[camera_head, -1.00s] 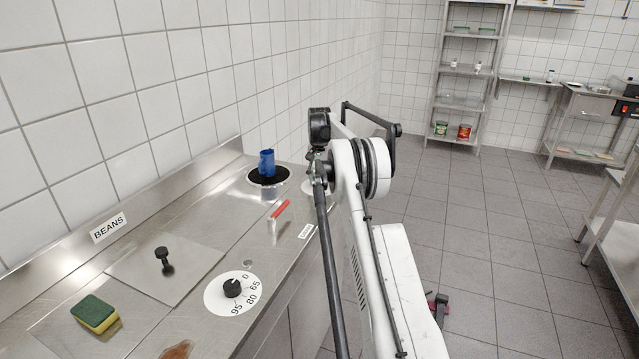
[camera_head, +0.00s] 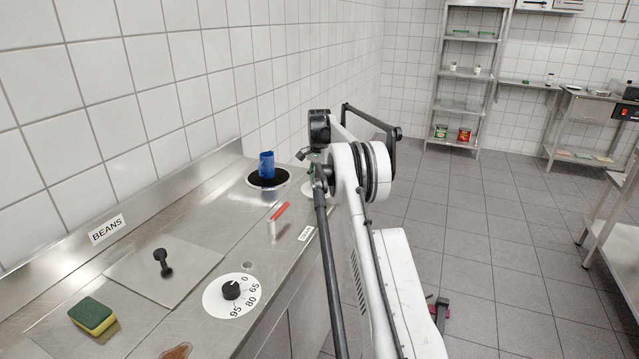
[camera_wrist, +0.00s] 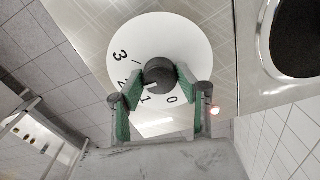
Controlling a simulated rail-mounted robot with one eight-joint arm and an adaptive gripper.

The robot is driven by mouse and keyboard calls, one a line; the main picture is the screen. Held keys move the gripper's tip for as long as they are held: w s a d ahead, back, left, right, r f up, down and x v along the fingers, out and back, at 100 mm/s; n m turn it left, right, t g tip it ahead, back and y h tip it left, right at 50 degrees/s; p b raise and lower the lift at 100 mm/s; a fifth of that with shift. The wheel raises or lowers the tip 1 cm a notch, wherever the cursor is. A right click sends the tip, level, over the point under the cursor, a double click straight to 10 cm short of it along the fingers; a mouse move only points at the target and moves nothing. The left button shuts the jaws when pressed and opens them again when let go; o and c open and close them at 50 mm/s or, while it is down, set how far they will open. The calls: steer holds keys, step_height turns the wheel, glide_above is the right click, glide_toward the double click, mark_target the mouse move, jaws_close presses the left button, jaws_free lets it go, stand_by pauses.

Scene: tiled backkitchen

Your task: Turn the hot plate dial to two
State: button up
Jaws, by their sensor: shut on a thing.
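The hot plate dial is a round black knob (camera_wrist: 159,72) on a white disc (camera_wrist: 185,32) with the numbers 0 to 3 visible in the wrist view. My gripper (camera_wrist: 160,84) has its green-padded fingers shut on the knob's sides. A pale mark on the knob appears to point near the 1, though it is small and partly blurred. In the head view the disc (camera_head: 306,189) shows only as a sliver beside my arm, and the knob is hidden.
A red-handled item (camera_head: 277,217), a lid with a black knob (camera_head: 163,262) and a sponge (camera_head: 92,316) are also there. The tiled wall borders the counter's left side.

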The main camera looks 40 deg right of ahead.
mark_target(319, 182)
steer(key=o, duration=1.1)
steer(key=shift+o, duration=0.2)
steer(key=shift+r, duration=0.15)
step_height(319, 182, up, 12)
